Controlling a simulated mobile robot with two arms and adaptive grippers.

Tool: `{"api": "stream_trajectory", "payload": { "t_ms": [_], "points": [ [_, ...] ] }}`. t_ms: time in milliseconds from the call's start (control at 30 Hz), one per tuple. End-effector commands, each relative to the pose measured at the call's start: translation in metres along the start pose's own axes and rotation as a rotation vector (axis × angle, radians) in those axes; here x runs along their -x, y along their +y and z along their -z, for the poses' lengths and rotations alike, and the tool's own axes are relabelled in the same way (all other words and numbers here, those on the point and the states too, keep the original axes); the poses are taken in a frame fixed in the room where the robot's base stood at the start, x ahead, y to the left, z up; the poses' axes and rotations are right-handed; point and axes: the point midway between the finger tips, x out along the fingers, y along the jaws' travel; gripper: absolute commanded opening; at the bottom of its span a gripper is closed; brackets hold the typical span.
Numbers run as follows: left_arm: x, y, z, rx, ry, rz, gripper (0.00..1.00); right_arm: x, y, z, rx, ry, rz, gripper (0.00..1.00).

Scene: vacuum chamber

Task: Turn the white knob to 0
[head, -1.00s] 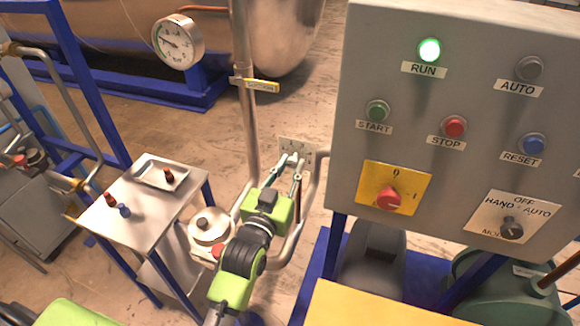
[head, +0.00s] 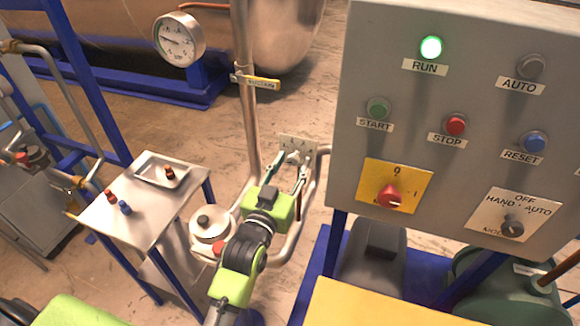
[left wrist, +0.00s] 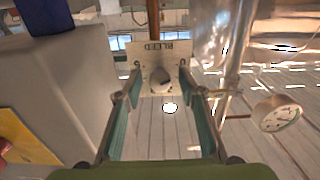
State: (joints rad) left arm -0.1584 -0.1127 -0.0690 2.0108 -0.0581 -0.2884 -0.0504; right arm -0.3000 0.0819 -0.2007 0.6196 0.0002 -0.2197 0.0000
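The white knob (head: 294,157) is on a small pale plate (head: 299,143) beside the pipes, left of the control cabinet. The left wrist view shows the knob (left wrist: 160,82) as a round pale shape on the plate (left wrist: 144,55), whose BLEED label appears upside down. My left gripper (head: 288,166) is open in front of the plate. In the left wrist view its fingers (left wrist: 160,92) stand on either side of the knob, with gaps visible. The knob's pointer and scale are too small to read. My right gripper is not in view.
A grey control cabinet (head: 462,60) stands close right of the plate. Vertical pipe (head: 247,120) and bent pipes surround the plate. A small metal table (head: 150,218) with a tray stands left. A pressure gauge (head: 179,39) is at the back.

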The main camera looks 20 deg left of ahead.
Motion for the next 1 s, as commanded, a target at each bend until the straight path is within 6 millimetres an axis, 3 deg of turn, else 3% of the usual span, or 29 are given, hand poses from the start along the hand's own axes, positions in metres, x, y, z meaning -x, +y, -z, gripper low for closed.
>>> {"api": "stream_trajectory", "payload": {
  "t_ms": [167,700,1000],
  "points": [
    [0.011,0.000,0.000,-0.001,0.000,0.000,0.36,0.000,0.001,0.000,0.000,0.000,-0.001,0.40],
    [0.104,0.000,-0.001,0.000,-0.003,0.000,0.36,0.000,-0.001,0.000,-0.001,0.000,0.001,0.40],
    [0.120,0.000,0.000,0.000,0.000,0.000,0.36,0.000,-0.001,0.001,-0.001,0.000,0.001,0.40]
  ]
}}
